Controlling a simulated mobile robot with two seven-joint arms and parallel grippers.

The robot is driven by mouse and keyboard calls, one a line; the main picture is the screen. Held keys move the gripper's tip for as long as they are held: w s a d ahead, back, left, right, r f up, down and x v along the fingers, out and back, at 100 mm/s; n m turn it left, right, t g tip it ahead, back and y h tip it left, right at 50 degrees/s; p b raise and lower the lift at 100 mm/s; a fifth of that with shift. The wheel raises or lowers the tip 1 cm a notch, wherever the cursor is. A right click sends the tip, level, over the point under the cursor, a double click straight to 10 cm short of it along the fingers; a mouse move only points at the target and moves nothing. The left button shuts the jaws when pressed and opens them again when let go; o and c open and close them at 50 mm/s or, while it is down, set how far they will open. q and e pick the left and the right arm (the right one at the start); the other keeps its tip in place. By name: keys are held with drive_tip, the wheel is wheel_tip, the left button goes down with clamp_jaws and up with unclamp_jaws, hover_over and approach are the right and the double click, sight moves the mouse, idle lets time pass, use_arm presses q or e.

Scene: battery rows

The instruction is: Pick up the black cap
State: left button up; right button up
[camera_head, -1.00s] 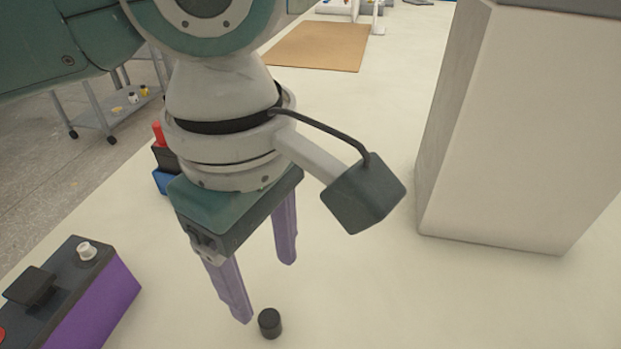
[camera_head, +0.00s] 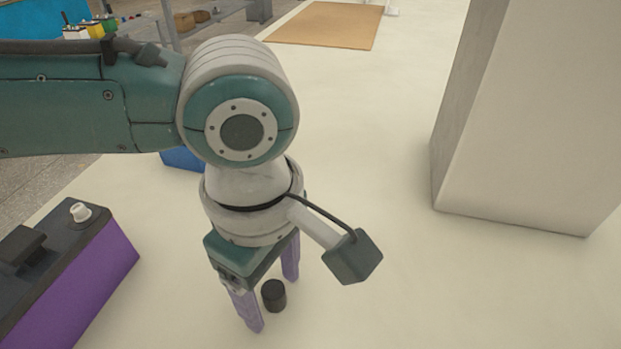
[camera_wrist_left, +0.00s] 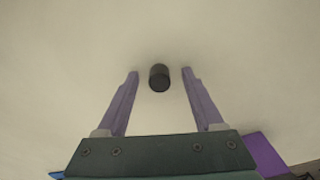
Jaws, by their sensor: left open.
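The black cap (camera_head: 274,295) is a small dark cylinder standing on the pale tabletop. In the left wrist view the cap (camera_wrist_left: 159,78) sits between the two purple fingertips, with a gap on each side. My left gripper (camera_head: 275,304) points down with its fingers open and empty, one finger on either side of the cap as seen from the head. The left gripper also shows in the wrist view (camera_wrist_left: 160,74). I cannot tell the exact height of the fingertips above the table. My right gripper is not in view.
A purple and black battery (camera_head: 85,275) with a white terminal stands at the lower left. A blue object (camera_head: 182,158) is partly hidden behind my left arm. A large pale block (camera_head: 530,120) stands at the right. A brown mat (camera_head: 328,25) lies far back. The tabletop around the cap is clear.

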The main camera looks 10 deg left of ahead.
use_arm(q)
drive_tip(key=shift+c, duration=0.2)
clamp_jaws()
drive_tip(key=shift+r, duration=0.1)
idle(0.4)
